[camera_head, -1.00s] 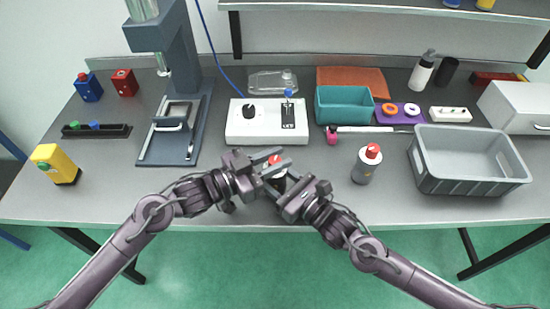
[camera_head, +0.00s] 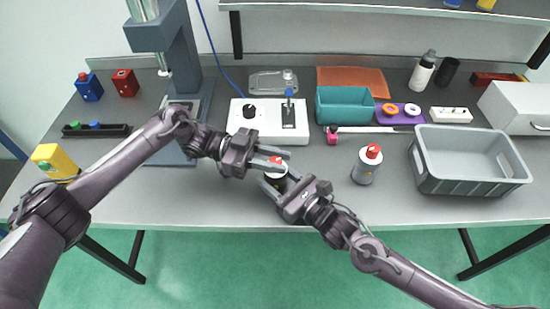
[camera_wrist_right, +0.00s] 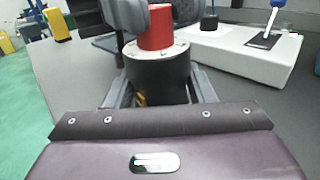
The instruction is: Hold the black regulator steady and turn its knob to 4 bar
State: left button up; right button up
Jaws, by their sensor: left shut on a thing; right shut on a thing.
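The black regulator (camera_wrist_right: 158,82) stands upright on the bench, with a pale scale ring on top and a red knob (camera_wrist_right: 156,28) above it. In the head view the red knob (camera_head: 276,160) shows between the fingers of my left gripper (camera_head: 277,159), which is shut on it from the left. My right gripper (camera_head: 274,184) is shut on the black body below, one finger on each side in the wrist view. The marks on the scale ring are too small to read, and the fingers hide part of the body.
A white control box (camera_head: 268,132) with a black dial and a blue-tipped lever stands just behind. A grey red-capped canister (camera_head: 367,165) and a grey crate (camera_head: 470,184) stand to the right. A dark press (camera_head: 178,45) stands behind my left arm. The bench's front edge is close.

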aim_at(275, 160)
pick_arm(q)
jog(key=g, duration=0.1)
jog(key=d+m+g+y, duration=0.1)
jog(key=shift+s+m+g, duration=0.3)
jog(key=shift+w+a+m+g+y, duration=0.2)
jog(key=shift+m+g+y, duration=0.35)
jog(key=shift+g, duration=0.35)
jog(key=shift+w+a+m+g+y, duration=0.15)
jog(key=shift+m+g+y, duration=0.7)
jog(key=shift+g, duration=0.1)
jog(key=shift+w+a+m+g+y, duration=0.1)
jog(key=shift+a+m+g+y, duration=0.05)
jog(key=shift+m+g+y, duration=0.7)
jog(key=shift+a+m+g, duration=0.1)
jog(key=shift+m+g, duration=0.25)
jog(key=shift+g, duration=0.05)
jog(key=o, duration=1)
jog(key=shift+s+y, duration=0.1)
jog(key=shift+y, duration=0.25)
jog(key=shift+r, duration=0.1)
notch_tip(275, 160, up, 10)
jog(key=shift+f, duration=0.1)
